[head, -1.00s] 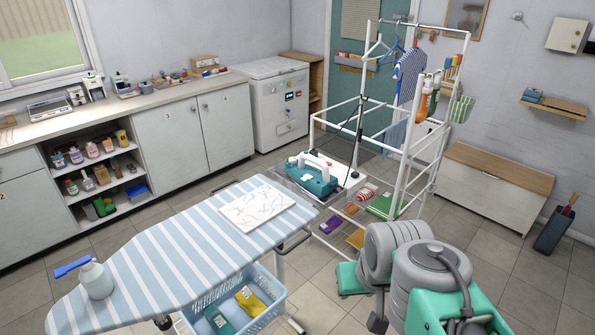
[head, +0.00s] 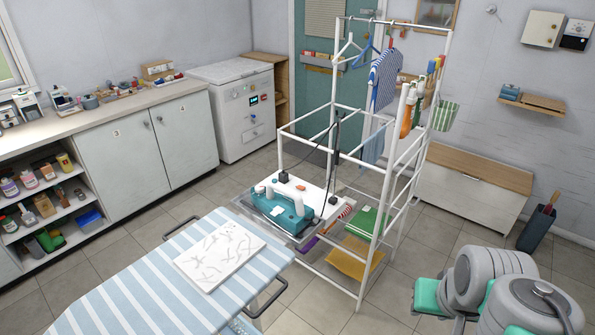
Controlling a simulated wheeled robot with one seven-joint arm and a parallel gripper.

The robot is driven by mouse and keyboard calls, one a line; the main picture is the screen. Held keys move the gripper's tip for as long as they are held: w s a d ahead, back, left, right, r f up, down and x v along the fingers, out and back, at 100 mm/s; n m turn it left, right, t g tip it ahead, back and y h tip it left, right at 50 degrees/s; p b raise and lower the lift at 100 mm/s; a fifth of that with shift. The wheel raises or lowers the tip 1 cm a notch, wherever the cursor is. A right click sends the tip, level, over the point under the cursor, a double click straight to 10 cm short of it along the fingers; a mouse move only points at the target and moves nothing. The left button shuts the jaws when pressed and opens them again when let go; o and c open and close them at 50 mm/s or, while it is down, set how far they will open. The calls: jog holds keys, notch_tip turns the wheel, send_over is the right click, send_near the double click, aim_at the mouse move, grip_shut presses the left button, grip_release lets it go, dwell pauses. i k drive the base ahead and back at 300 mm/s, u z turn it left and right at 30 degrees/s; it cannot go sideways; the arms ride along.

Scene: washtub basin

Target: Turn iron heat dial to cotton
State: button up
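The iron (head: 281,213), teal with a white handle, rests on a pale tray-like stand (head: 317,194) beside the far end of the ironing board. A small orange spot (head: 301,187) and dark round spots show on the white surface behind it. I cannot make out a heat dial or any cotton mark at this size. A dark cord rises from the stand along the white rack. Only grey and green links of my own arm show at the lower right; my gripper is not in view, and nothing is touching the iron.
The striped ironing board (head: 240,274) with a marbled white slab (head: 220,256) fills the lower left. The white drying rack (head: 358,296) stands just right of the iron, its posts close to it. Floor (head: 415,265) is clear between the rack and the wooden-topped bench (head: 470,190).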

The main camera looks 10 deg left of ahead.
aim_at(259, 188)
jog(key=z, duration=0.1)
jog(key=i, duration=0.85)
jog(key=u, duration=1)
jog(key=i, duration=0.55)
jog(key=u, duration=0.65)
